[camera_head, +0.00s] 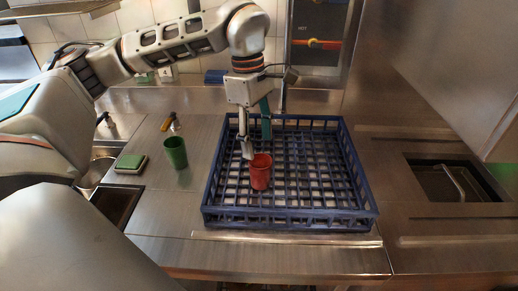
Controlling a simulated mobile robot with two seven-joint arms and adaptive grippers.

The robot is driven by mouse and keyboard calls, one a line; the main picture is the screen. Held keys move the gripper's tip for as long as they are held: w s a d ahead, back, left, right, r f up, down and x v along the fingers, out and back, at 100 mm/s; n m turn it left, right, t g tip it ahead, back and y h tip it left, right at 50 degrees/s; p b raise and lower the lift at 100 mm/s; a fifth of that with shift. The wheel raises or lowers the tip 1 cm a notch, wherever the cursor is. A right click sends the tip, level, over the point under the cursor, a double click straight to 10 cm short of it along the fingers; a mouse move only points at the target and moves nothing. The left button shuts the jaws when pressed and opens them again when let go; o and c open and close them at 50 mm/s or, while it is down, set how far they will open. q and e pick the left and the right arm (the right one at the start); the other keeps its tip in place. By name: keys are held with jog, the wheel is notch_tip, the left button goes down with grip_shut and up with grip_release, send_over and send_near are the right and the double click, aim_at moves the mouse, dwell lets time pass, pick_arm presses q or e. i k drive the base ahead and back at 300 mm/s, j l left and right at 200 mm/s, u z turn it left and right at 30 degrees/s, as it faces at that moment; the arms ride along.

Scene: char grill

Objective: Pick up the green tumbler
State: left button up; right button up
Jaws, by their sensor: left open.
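The green tumbler (175,152) stands upright on the steel counter, left of the blue rack. A red tumbler (261,172) stands inside the blue rack (290,222), toward its left front. My left gripper (249,150) points down over the rack, just above and behind the red tumbler. Its fingers are apart and nothing is held between them. It is to the right of the green tumbler and apart from it. Whether a finger touches the red tumbler's rim, I cannot tell. My right gripper is not in view.
A green and yellow sponge (131,163) lies left of the green tumbler. A sink (99,170) is at the far left. A recessed basin (452,181) is at the right. The counter's front strip is clear.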

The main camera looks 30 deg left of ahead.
aim_at(177, 154)
jog(key=k, duration=1)
